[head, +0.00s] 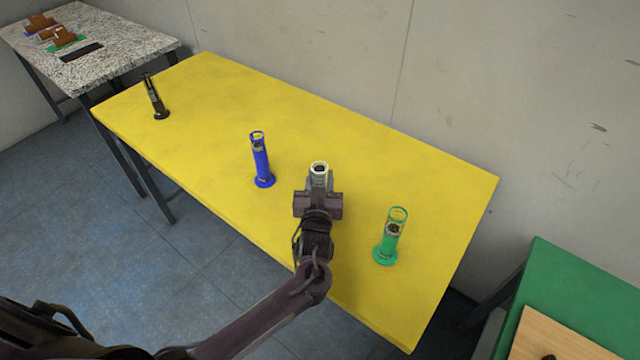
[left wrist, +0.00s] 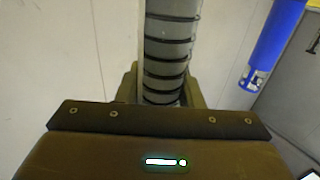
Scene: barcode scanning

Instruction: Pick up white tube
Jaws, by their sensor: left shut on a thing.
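The white tube (head: 319,168) shows in the head view over the yellow table, with only its pale round top clear of my gripper. My left gripper (head: 319,184) is shut around it. In the left wrist view the tube (left wrist: 168,50) stands upright between the fingers and looks pale grey with dark rings. My left gripper (left wrist: 165,92) closes on its lower visible part there. The tube's base is hidden by the gripper, so I cannot tell whether it touches the table. My right gripper is not in view.
On the yellow table (head: 200,90) stand a blue tube (head: 262,165) left of my gripper, a green tube (head: 387,245) to its right and a black tube (head: 155,97) far left. A speckled table (head: 120,42) is at upper left, a green table (head: 560,270) at lower right.

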